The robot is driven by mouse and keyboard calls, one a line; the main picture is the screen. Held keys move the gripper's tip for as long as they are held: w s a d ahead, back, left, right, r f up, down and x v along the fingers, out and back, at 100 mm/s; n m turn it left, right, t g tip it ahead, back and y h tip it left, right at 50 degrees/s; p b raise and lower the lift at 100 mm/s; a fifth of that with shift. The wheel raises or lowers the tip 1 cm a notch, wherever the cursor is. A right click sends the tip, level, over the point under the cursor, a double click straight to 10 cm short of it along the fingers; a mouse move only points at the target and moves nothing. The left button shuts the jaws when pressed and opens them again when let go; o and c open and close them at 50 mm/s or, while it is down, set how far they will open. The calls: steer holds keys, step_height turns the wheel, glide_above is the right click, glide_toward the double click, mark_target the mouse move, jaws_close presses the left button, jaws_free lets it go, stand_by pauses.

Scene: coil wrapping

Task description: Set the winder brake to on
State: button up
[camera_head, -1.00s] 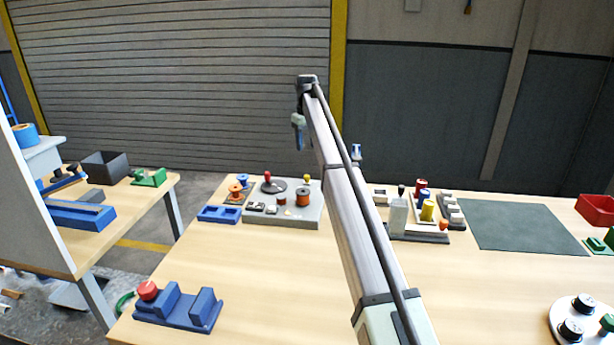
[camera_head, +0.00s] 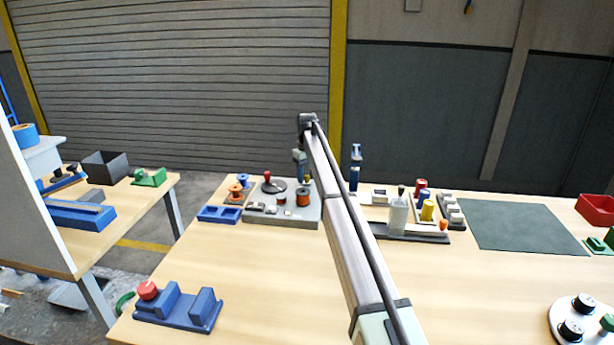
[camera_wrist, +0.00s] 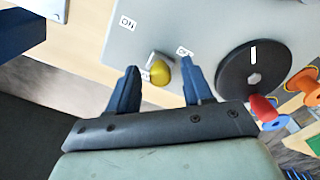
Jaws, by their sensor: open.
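The winder (camera_head: 268,219) is a light grey panel at the back of the table. In the wrist view its surface (camera_wrist: 208,20) carries an ON label (camera_wrist: 127,22) and a partly hidden label, apparently OFF (camera_wrist: 184,50). A yellow knob (camera_wrist: 160,71), apparently the brake handle, stands nearer the second label than the ON label. My gripper (camera_wrist: 159,63) is open, with one dark blue finger on each side of the knob; whether they touch it I cannot tell. In the head view my gripper (camera_head: 301,170) is at the winder's back right and mostly covers the knob.
A black disc (camera_wrist: 254,68) with a red-tipped handle (camera_wrist: 266,107) sits beside the knob on the winder. Orange spools (camera_wrist: 301,80) stand beyond it. In the head view a blue tray (camera_head: 219,214) lies left of the winder.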

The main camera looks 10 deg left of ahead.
steer(key=shift+f, duration=0.1)
jaws_close()
stand_by(0.5)
